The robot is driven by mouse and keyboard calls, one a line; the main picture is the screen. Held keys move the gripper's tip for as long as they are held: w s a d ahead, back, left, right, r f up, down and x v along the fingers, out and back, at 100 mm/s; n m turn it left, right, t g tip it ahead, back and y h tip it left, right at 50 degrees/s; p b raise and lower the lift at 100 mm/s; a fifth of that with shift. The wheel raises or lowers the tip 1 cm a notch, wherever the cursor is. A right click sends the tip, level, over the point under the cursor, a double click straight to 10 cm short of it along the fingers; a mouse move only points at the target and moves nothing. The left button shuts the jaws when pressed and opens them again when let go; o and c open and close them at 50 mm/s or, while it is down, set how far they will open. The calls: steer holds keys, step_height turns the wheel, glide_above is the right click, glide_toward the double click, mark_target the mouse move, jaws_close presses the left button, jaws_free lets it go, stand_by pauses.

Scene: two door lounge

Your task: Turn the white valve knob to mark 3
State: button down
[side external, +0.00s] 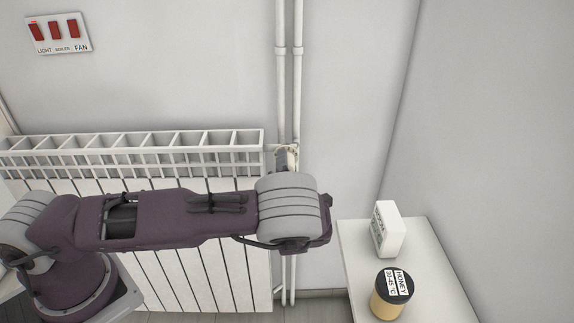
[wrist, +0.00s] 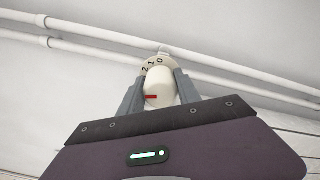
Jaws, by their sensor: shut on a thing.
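The white valve knob (wrist: 158,88) is in the middle of the wrist view, with a red mark on its side. Behind it is a pale ring with dark numbers (wrist: 150,64); 0, 1 and 2 show, and 3 does not show. My gripper (wrist: 155,88) is shut on the knob, with one grey finger on each side of it. In the side external view my arm hides most of the valve and the gripper; a small part shows by the pipes at the radiator's upper right corner.
A white radiator (side external: 215,240) stands behind my arm. White pipes (side external: 289,90) run up the wall. A side table (side external: 360,270) at right holds a white box (side external: 388,230) and a honey jar (side external: 392,296). A switch panel (side external: 57,34) is on the wall, upper left.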

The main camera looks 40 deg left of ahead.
steer(key=c, duration=0.9)
jaws_free()
steer(key=shift+o, duration=0.2)
steer(key=v, duration=0.7)
steer(key=shift+s+d, duration=0.1)
